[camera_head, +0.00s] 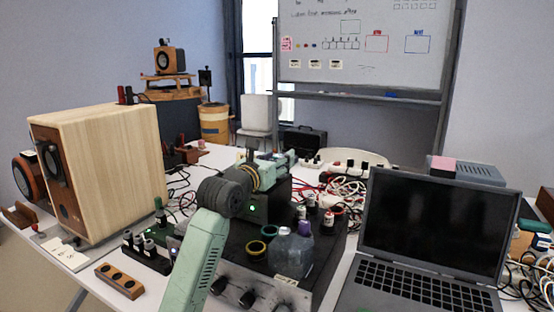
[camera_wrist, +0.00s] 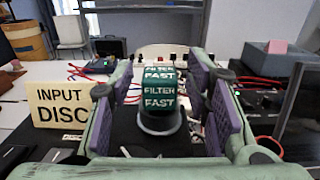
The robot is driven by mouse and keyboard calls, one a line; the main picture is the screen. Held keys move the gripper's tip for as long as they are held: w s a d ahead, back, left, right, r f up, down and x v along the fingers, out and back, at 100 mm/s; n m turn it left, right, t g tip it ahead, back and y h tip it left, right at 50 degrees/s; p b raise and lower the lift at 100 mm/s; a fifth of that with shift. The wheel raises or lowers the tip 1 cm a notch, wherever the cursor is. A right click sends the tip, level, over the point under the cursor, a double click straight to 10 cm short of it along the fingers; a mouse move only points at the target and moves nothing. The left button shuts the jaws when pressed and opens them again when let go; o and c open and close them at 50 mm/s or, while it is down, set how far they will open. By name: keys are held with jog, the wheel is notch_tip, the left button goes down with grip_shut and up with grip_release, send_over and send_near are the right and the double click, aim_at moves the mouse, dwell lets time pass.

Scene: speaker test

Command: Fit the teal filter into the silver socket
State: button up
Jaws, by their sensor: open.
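In the wrist view the teal filter (camera_wrist: 158,88), with white "FILTER FAST" lettering, stands upright between the two purple finger pads of my gripper (camera_wrist: 167,88). The pads are spread, with a gap visible on each side of it. A grey ring (camera_wrist: 160,125) surrounds the filter's lower end; it looks like the silver socket, but I cannot tell how deep the filter sits. In the head view my arm reaches over the dark equipment, and its own links hide much of the gripper; I cannot make out the filter there.
A cream "INPUT DISC" sign (camera_wrist: 58,104) stands left of my gripper. The head view shows a wooden speaker (camera_head: 115,160) at left, an open laptop (camera_head: 435,225) at right, and red and white cables (camera_head: 340,190) behind. Ringed knobs and small capped cylinders crowd the dark equipment (camera_head: 235,250).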

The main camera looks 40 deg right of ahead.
jog(key=shift+r, duration=0.25)
jog(key=shift+a+r, duration=0.1)
jog(key=shift+a, duration=0.1)
jog(key=b+v, duration=0.2)
jog(key=v, duration=0.9)
jog(key=shift+s+a, duration=0.15)
jog(key=shift+a, duration=0.15)
